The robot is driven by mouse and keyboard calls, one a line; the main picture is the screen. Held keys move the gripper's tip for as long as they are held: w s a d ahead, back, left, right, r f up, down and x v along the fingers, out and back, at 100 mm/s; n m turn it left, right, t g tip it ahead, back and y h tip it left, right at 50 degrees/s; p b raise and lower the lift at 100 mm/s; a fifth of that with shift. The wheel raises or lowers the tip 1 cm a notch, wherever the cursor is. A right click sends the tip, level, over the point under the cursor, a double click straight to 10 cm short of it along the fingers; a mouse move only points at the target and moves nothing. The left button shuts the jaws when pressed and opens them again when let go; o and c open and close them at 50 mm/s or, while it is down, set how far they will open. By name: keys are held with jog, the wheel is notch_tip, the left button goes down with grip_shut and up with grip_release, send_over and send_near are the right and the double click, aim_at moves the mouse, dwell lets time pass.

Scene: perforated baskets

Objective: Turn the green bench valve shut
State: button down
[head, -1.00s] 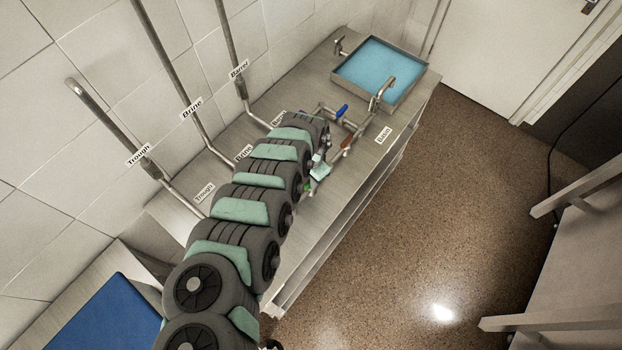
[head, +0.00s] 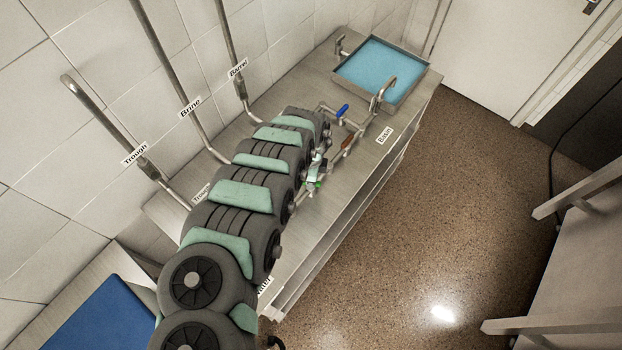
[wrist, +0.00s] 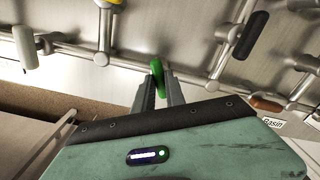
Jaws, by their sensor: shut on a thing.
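The green bench valve's handle (wrist: 156,66) stands between the two fingertips of my gripper (wrist: 158,84) in the wrist view. My gripper is shut on this handle, near its end. In the head view, bits of green (head: 312,184) show at my gripper (head: 316,170), low over the pipes on the metal bench (head: 300,235). The handle's angle to its pipe is hard to tell. My arm hides much of the pipework around it.
A blue handle (head: 342,110) and a brown-orange handle (head: 347,143) sit on pipes further along the bench. A dark handle (wrist: 252,35) and a grey handle (wrist: 24,46) flank the green one. A blue-filled basin (head: 427,78) stands at the far end. Open floor lies right.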

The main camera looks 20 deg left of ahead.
jog(key=m, duration=0.5)
jog(key=shift+m, duration=0.3)
dwell(0.4)
jog(key=c, duration=1.4)
grip_release()
notch_tip(320, 180, up, 11)
jog(key=shift+f, duration=0.1)
